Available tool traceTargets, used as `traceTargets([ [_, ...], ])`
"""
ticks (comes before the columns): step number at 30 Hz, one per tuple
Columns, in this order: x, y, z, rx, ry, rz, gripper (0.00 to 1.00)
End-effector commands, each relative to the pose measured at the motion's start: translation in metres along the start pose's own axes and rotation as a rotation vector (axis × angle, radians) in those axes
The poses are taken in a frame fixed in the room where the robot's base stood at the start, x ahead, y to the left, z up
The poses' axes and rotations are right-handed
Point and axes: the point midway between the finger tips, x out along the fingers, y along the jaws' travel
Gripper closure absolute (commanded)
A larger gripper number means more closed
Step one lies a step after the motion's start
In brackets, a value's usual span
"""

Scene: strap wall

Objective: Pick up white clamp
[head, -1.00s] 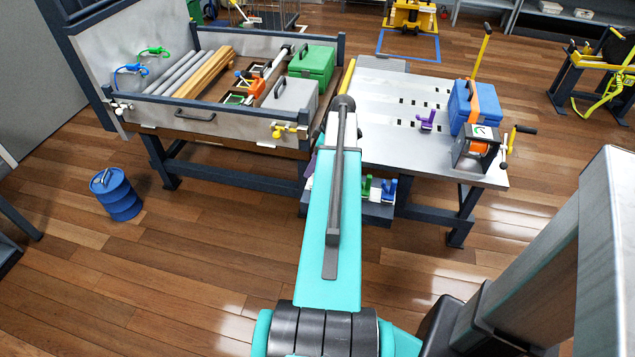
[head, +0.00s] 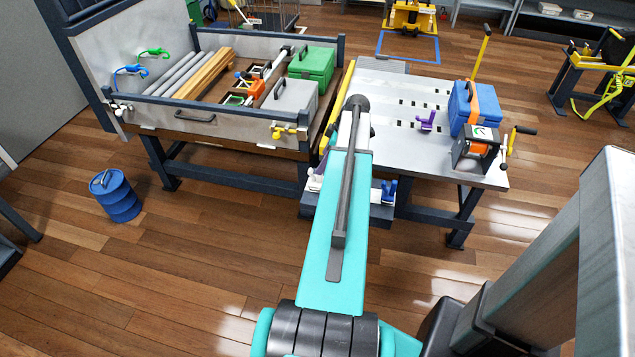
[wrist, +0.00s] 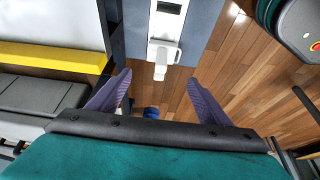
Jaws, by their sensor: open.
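A white clamp (wrist: 162,57) shows in the wrist view at the edge of a grey-blue surface, top centre. My gripper (wrist: 158,85) is open, its two purple fingers spread on either side below the clamp. They do not appear to touch it, and nothing is between them.
A yellow bar (wrist: 50,57) lies left in the wrist view. In the head view, a blue clamp (head: 389,190) sits on the low shelf. The workbench (head: 385,135) carries a purple clamp (head: 427,121) and a blue case (head: 473,104). A blue drum (head: 116,195) stands on clear floor.

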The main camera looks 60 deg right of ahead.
Motion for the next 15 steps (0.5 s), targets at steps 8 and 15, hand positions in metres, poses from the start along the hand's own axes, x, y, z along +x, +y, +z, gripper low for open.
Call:
traceTargets([
  [8,0.038,0.000,0.000,0.000,0.000,-0.002,0.28],
  [15,0.060,0.000,0.000,0.000,0.000,0.000,0.28],
])
